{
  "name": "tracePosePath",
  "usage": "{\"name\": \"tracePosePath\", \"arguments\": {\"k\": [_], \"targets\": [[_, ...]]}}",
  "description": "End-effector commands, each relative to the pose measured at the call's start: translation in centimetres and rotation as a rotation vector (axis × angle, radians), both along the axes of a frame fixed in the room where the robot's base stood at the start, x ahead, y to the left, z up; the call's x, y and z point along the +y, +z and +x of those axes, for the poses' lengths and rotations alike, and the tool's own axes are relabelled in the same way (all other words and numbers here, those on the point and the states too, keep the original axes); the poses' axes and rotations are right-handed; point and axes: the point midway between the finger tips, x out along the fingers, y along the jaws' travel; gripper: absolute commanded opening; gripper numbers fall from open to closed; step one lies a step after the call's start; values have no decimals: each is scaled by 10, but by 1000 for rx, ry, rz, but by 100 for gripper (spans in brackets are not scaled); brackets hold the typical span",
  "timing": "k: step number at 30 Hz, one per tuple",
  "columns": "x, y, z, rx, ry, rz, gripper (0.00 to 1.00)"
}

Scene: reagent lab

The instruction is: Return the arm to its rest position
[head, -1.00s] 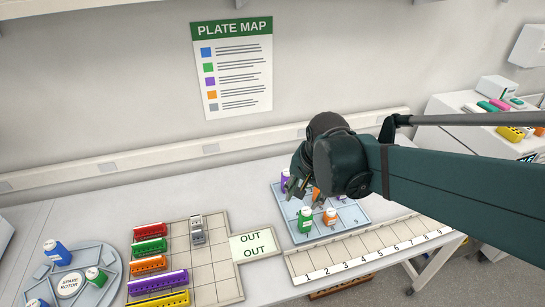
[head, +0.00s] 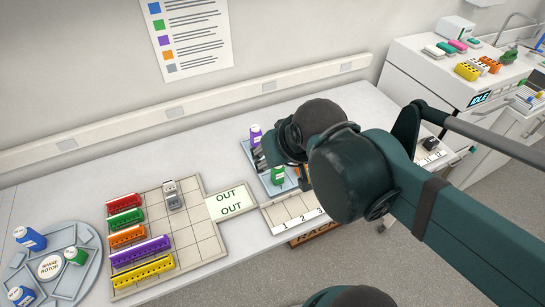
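My arm reaches in from the right edge in the head view, its dark green links crossing the right half of the picture. My gripper (head: 262,158) is at the far end of the arm, over the blue tray (head: 246,146). It is mostly hidden behind my own wrist, and I cannot see whether its fingers are apart or hold anything. The rest of the tray is hidden behind the arm.
A tan grid board (head: 196,236) holds coloured racks and a grey piece (head: 174,194), beside an OUT panel (head: 230,200). A round spare rotor tray (head: 87,262) with bottles is at left. A numbered strip (head: 290,213) runs under my arm. A white machine (head: 440,75) stands at right.

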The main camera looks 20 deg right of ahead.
Motion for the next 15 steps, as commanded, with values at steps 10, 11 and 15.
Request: {"name": "tracePosePath", "arguments": {"k": [10,11,15], "targets": [[3,3,-5,-23,50,-30,40],[3,3,-5,-23,50,-30,40],[2,3,-5,-23,49,-30,40]]}}
